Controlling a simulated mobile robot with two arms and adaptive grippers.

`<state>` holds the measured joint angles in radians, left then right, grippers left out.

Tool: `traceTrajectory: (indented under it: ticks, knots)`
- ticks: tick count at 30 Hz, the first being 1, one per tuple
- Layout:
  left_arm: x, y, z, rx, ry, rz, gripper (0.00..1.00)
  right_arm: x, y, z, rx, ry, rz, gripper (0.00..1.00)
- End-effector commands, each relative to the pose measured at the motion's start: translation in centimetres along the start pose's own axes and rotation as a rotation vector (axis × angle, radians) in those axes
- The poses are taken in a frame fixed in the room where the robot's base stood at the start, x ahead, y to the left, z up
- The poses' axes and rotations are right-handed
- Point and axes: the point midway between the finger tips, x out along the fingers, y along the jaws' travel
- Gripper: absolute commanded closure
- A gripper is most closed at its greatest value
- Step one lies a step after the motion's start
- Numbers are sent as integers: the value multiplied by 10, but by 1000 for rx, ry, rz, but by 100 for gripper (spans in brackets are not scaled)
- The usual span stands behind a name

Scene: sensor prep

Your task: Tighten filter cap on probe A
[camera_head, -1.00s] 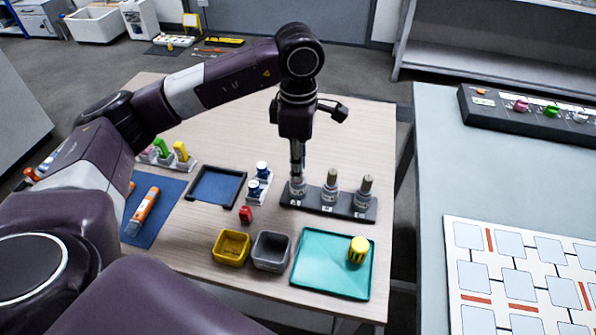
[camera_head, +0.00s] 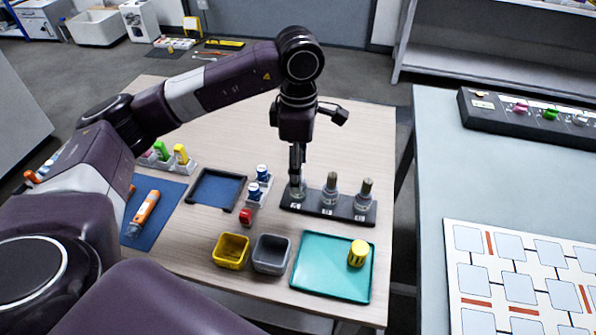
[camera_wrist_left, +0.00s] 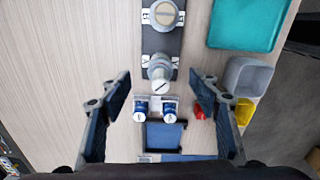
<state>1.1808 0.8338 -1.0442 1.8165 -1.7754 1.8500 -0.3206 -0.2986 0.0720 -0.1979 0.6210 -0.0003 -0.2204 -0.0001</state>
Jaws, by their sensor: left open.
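Three grey probes with caps stand upright in a dark rack (camera_head: 330,208) on the wooden table. The leftmost probe (camera_head: 298,190) stands under my left gripper (camera_head: 297,170), which partly hides its top; its label is too small to read for sure. In the left wrist view its round, slotted cap (camera_wrist_left: 160,85) shows from above. My left gripper (camera_wrist_left: 160,100) is open there, its fingers wide apart on either side and empty, apart from the cap. The middle probe (camera_head: 330,188) and right probe (camera_head: 364,194) stand clear of it. My right gripper is not in view.
Blue-capped vials (camera_head: 256,190) in a light holder and a red item (camera_head: 246,216) lie left of the rack. A yellow bin (camera_head: 231,266), a grey bin (camera_head: 271,270) and a teal tray (camera_head: 315,284) with a yellow cylinder (camera_head: 357,253) stand in front.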

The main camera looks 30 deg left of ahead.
Motion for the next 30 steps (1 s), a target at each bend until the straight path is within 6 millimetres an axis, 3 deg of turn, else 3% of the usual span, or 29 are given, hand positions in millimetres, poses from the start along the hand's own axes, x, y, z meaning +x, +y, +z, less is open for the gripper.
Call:
traceTrajectory:
  ticks: [30]
  knots:
    - [-15, 0, 0, 0, 0, 1, 44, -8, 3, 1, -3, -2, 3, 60]
